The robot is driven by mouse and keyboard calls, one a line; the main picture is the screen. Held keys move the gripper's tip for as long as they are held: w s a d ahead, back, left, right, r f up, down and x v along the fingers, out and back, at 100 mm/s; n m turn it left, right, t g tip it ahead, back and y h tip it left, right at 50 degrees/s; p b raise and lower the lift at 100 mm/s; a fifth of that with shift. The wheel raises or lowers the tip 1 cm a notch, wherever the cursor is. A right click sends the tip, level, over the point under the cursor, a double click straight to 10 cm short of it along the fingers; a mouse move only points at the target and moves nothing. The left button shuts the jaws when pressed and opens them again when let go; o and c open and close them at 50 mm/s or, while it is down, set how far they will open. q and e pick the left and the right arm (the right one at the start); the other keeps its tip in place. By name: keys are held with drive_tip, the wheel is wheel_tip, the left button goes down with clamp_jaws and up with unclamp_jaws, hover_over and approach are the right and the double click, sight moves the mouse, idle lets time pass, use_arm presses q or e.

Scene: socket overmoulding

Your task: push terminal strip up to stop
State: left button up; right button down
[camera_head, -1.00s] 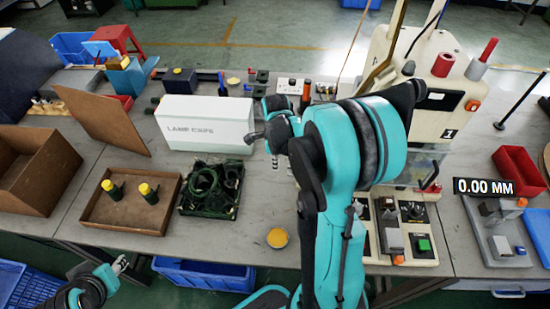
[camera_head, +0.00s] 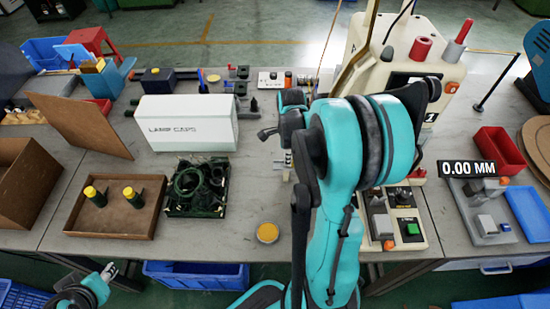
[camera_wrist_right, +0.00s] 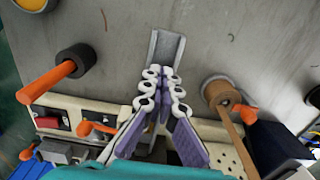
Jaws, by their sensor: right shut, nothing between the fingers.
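My right gripper (camera_wrist_right: 160,75) is shut and empty in the right wrist view. Its fingers have white ring-like links and purple plates, and the tips come together over the near end of a grey open channel (camera_wrist_right: 168,47) on the table. I cannot tell whether the tips touch the channel. I cannot clearly pick out a terminal strip or its stop in either view. In the head view my right arm hides much of the area around its gripper. My left gripper (camera_head: 108,271) is small, low at the left, in front of the table edge; its jaw state is unclear.
A machine (camera_head: 408,75) stands behind my right arm, with a control box (camera_head: 410,222) before it. A white lamp caps box (camera_head: 187,123), a green tray (camera_head: 197,188) and a wooden tray (camera_head: 105,222) lie left. A 0.00 MM label (camera_head: 477,169) shows above a grey fixture (camera_head: 463,200).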

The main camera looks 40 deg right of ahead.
sight(298, 160)
drive_tip(key=shift+s+d, duration=1.1)
drive_tip(key=shift+d, duration=0.2)
wheel_tip(298, 160, up, 12)
